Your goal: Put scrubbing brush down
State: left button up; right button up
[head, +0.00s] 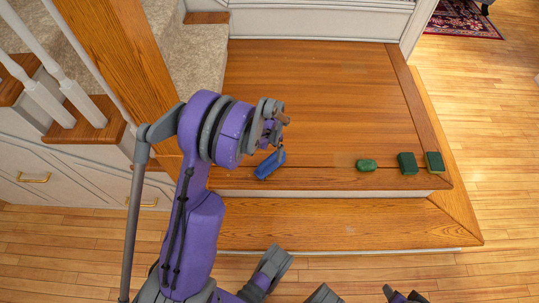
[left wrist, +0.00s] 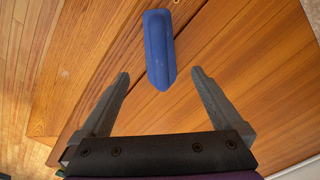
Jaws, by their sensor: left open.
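The scrubbing brush, a blue block with a tapered end (head: 269,163), is on or just above the wooden landing near its front edge. It also shows in the left wrist view (left wrist: 160,48), with its near end between the fingertips and most of it beyond them. My left gripper (left wrist: 160,74) is open, with a clear gap between each finger and the brush. In the head view my left gripper (head: 277,126) is just above the brush, and its wrist partly hides the fingers.
Three green blocks, a rounded one (head: 366,165), a middle one (head: 407,163) and a right one (head: 434,161), sit along the landing's front right. The landing (head: 320,100) is clear behind them. A lower step (head: 330,225) lies in front. A wooden post (head: 120,60) and balusters stand left.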

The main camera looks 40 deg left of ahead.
pick_arm(q)
jog(key=shift+d+r, duration=0.1)
jog(key=shift+r, duration=0.75)
jog(key=s+d+r+t, duration=0.2)
jog(key=s+d+r, duration=0.4)
jog(key=d+r, duration=0.5)
jog(key=s+d+r+t, duration=0.1)
jog(key=s+d+r, duration=0.1)
jog(key=s, duration=0.4)
jog(key=s+d+r+n+t, duration=0.1)
jog(key=s+d+r, duration=0.2)
jog(key=s+d, duration=0.2)
jog(key=shift+s+d, duration=0.15)
jog(key=shift+s, duration=0.85)
